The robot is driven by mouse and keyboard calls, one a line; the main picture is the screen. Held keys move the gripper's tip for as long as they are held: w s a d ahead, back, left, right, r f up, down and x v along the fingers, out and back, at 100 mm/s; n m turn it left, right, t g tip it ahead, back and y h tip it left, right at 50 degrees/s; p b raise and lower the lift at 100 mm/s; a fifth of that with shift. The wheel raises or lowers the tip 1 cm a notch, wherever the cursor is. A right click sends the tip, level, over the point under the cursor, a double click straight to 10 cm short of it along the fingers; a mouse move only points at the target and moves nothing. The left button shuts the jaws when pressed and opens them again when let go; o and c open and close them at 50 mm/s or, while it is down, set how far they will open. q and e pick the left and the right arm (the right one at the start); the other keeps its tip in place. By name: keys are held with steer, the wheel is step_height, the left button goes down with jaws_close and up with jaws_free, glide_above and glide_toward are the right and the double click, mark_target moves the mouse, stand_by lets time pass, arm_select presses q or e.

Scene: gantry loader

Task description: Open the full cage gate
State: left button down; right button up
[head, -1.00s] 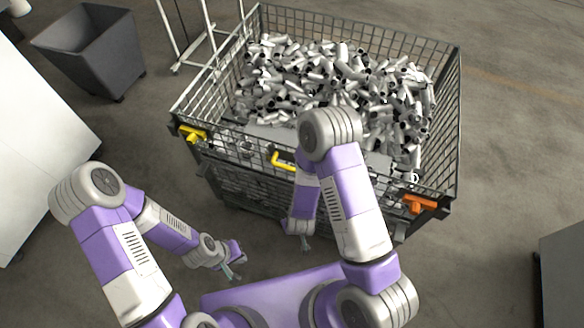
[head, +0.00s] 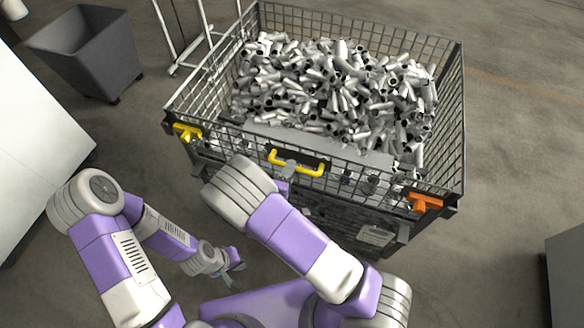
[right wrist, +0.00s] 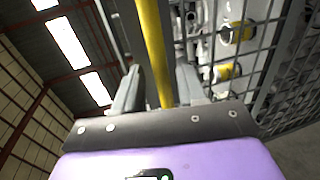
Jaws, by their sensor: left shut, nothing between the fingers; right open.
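The full cage (head: 462,130) is a dark wire-mesh box heaped with metal pipe pieces. Its front gate (head: 240,146) is upright, with a yellow handle (head: 309,171) at the middle of its top. A yellow latch (head: 187,132) is at the gate's left end and an orange latch (head: 425,203) at its right end. My right gripper (head: 286,172) is at the handle. In the right wrist view, the yellow bar (right wrist: 152,40) runs between its open fingers (right wrist: 158,85); contact cannot be told. My left gripper (head: 233,266) is shut and empty, low in front of the cage.
A grey bin (head: 90,55) stands at the upper left, beside a white wheeled frame (head: 180,68). A white cabinet (head: 35,140) is at the left edge and a dark box (head: 565,270) at the lower right. The floor right of the cage is clear.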

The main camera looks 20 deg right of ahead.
steer(key=shift+x, duration=1.3)
jaws_close()
